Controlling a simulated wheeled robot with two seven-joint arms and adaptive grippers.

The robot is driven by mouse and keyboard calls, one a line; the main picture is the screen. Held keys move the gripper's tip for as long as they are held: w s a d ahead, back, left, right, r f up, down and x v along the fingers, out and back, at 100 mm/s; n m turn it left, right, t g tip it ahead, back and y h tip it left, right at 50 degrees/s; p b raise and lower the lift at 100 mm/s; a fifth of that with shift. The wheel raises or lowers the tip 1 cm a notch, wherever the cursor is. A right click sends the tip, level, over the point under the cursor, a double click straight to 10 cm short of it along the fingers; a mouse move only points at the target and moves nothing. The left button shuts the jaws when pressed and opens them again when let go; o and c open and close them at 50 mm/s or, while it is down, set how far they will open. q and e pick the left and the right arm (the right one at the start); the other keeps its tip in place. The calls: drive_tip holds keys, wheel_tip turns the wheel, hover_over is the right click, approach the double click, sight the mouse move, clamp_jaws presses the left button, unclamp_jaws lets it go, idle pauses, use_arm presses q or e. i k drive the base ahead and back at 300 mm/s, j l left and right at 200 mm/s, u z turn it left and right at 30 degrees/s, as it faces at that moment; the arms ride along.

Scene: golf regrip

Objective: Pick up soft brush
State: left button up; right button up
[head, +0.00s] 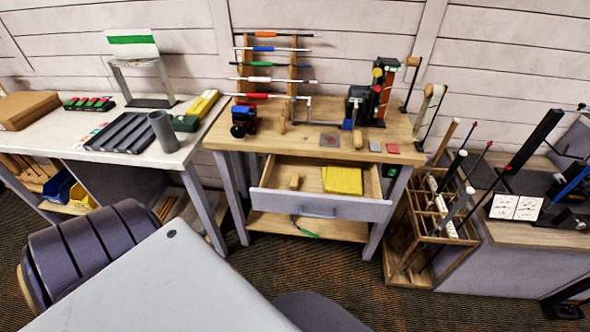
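I cannot tell for sure which item is the soft brush. A small tan wooden piece (295,181) lies in the open drawer (318,207) of the middle workbench, left of a folded yellow cloth (342,180). Another small tan piece (358,139) stands near the front of the bench top, and a slim upright tan piece (283,121) stands further left. All are too small to show bristles. Neither of my grippers is in view.
A white bench (84,143) stands left. A wooden club stand (440,222) stands right. Carpet (336,270) lies open before the drawer.

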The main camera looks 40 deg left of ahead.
sight(295, 176)
drive_tip(key=j, duration=0.75)
drive_tip(key=k+j+z, duration=0.1)
drive_tip(key=j, duration=0.65)
drive_tip(key=k+j, duration=0.15)
drive_tip(key=j, duration=0.6)
